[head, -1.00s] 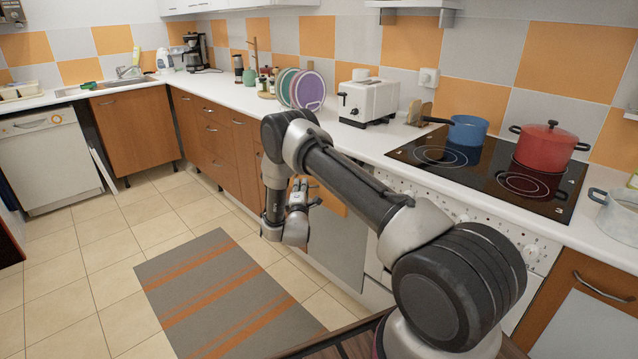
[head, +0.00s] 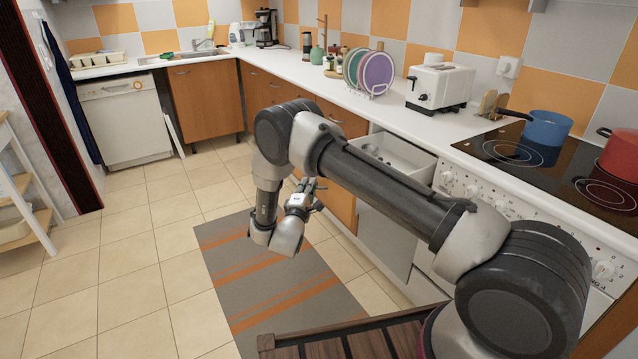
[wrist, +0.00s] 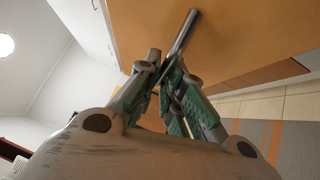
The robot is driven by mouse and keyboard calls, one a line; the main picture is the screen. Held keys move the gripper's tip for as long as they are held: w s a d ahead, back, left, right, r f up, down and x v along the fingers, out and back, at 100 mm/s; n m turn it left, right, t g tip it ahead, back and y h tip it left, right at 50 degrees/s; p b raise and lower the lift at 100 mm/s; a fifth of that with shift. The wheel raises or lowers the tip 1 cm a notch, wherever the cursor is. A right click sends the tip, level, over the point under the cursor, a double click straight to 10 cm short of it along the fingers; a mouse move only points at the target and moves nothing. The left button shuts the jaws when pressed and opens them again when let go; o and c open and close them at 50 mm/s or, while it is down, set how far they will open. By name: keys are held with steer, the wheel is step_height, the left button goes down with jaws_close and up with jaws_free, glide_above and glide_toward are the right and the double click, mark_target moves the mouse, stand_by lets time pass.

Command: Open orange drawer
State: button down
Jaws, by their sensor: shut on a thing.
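The orange drawer is pulled out below the counter. Its pale inside (head: 408,158) shows behind my arm in the head view, with small round things in it that I cannot identify. The wrist view shows an orange front (wrist: 235,40) with a metal bar handle (wrist: 184,32). My gripper (wrist: 165,78) is shut on this handle, its green-padded fingers on either side of the bar. In the head view my gripper (head: 308,192) is beside the cabinets, above the floor. My arm hides much of the drawer.
The stove (head: 520,155) is to the right, with a blue pot (head: 547,130) and a red pot (head: 622,155) on it. A toaster (head: 440,88) and plates (head: 376,75) stand on the counter. A striped mat (head: 285,290) lies on open floor.

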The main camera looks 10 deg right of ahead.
steer(key=shift+s+a+f, duration=0.1)
steer(key=shift+s+a, duration=0.05)
steer(key=shift+a, duration=0.2)
steer(key=c, duration=1.5)
jaws_free()
steer(key=shift+c, duration=0.2)
steer(key=v, duration=1.2)
steer(key=shift+a, duration=0.1)
